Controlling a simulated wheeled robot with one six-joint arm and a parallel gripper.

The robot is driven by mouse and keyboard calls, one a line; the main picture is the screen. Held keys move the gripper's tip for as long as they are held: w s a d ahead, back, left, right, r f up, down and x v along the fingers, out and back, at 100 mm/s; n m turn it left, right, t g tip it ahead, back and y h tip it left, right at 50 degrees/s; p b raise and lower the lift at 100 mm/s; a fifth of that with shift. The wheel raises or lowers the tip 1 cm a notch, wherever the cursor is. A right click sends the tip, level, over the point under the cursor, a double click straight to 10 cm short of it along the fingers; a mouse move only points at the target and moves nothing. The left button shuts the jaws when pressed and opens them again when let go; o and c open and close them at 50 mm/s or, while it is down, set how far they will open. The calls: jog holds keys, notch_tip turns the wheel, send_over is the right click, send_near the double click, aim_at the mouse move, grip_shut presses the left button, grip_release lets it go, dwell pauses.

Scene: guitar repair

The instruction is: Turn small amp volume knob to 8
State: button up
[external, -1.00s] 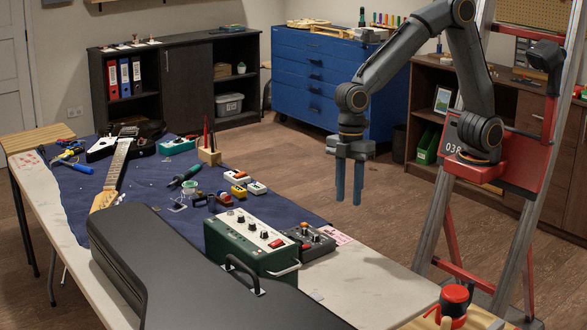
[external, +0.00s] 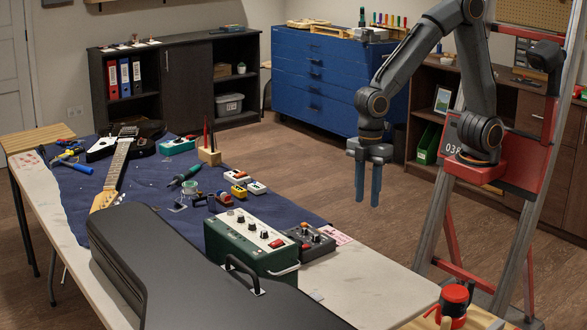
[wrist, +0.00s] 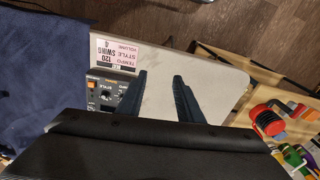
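The small amp (external: 250,240) is a dark green box with a light top panel, a row of black knobs and a red switch, on the near right part of the table in the external view. The knob settings are too small to read. The volume knob cannot be told from the others. My gripper (external: 367,202) hangs fingers down in the air, right of the amp and beyond the table's edge. Its two fingers are apart with nothing between them. They also show in the wrist view (wrist: 160,76). The amp is not recognisable in the wrist view.
A dark knobbed pedal box (external: 310,243) sits right of the amp; it also shows in the wrist view (wrist: 106,94) beside a pink-and-white card (wrist: 118,50). A black guitar case (external: 180,265) lies in front. A red-topped tool (external: 455,300) stands at lower right.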

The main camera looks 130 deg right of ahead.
aim_at(253, 223)
jog(key=w+d+r+n+t+p, duration=0.1)
jog(key=w+d+r+p, duration=0.15)
jog(key=w, duration=0.75)
jog(key=w+d+r+t+p, duration=0.1)
jog(key=w+d+r+p, duration=0.15)
jog(key=w, duration=0.75)
jog(key=w+d+r+n+t+p, duration=0.15)
jog(key=w+r, duration=0.25)
jog(key=w, duration=0.6)
jog(key=shift+y, duration=0.3)
jog(key=shift+p+x, duration=0.9)
jog(key=shift+x, duration=3.05)
jog(key=shift+c, duration=0.2)
jog(key=shift+m, duration=0.25)
grip_shut()
